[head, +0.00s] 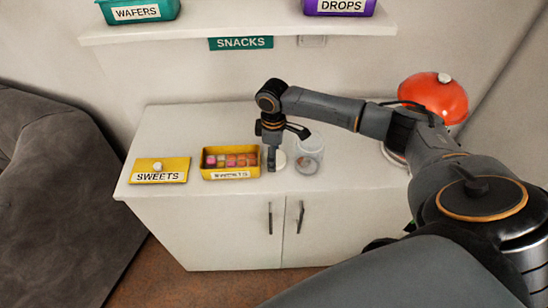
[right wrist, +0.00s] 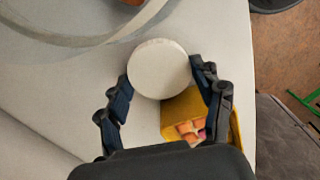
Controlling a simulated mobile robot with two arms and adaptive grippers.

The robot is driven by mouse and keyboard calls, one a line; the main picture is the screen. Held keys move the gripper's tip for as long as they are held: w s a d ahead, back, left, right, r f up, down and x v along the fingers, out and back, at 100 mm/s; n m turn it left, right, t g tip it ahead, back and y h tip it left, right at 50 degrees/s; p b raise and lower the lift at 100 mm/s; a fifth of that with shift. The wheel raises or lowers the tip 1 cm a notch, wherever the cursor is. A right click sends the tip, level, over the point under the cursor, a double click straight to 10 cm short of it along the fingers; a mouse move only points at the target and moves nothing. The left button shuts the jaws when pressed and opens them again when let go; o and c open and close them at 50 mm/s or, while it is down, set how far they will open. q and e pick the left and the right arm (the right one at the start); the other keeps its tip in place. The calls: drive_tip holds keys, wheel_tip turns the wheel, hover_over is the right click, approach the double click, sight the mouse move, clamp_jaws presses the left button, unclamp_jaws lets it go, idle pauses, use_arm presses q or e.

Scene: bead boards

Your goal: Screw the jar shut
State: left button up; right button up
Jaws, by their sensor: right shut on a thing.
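My right gripper (head: 272,163) points down at the cabinet top, between the sweets box and the jar. It is shut on a round white lid (head: 281,161). In the right wrist view the lid (right wrist: 160,68) sits between the two fingers of the gripper (right wrist: 160,77). I cannot tell whether the lid still touches the cabinet top. The clear glass jar (head: 308,158) stands upright and open just right of the lid, with something small and dark low in it. A curved clear edge at the wrist view's upper left looks like its rim (right wrist: 75,40). My left gripper is not in view.
A yellow sweets box (head: 230,174) with coloured sweets stands close left of the gripper. Its yellow lid (head: 160,171) with a knob lies further left. An orange-red round object (head: 433,97) stands at the right. The white cabinet top (head: 200,122) is clear behind.

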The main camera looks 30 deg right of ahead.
drive_tip(key=shift+r, duration=0.1)
drive_tip(key=shift+r+b, duration=0.35)
drive_tip(key=shift+r, duration=0.2)
drive_tip(key=s+r+b, duration=0.2)
drive_tip(key=s+r, duration=0.9)
drive_tip(key=s, duration=0.3)
drive_tip(key=shift+a+r+b, duration=0.35)
drive_tip(key=shift+a+b, duration=0.05)
drive_tip(key=a+m, duration=1)
drive_tip(key=a, duration=0.2)
drive_tip(key=shift+s+a+f, duration=0.15)
drive_tip(key=shift+s+a, duration=0.05)
drive_tip(key=shift+s, duration=0.25)
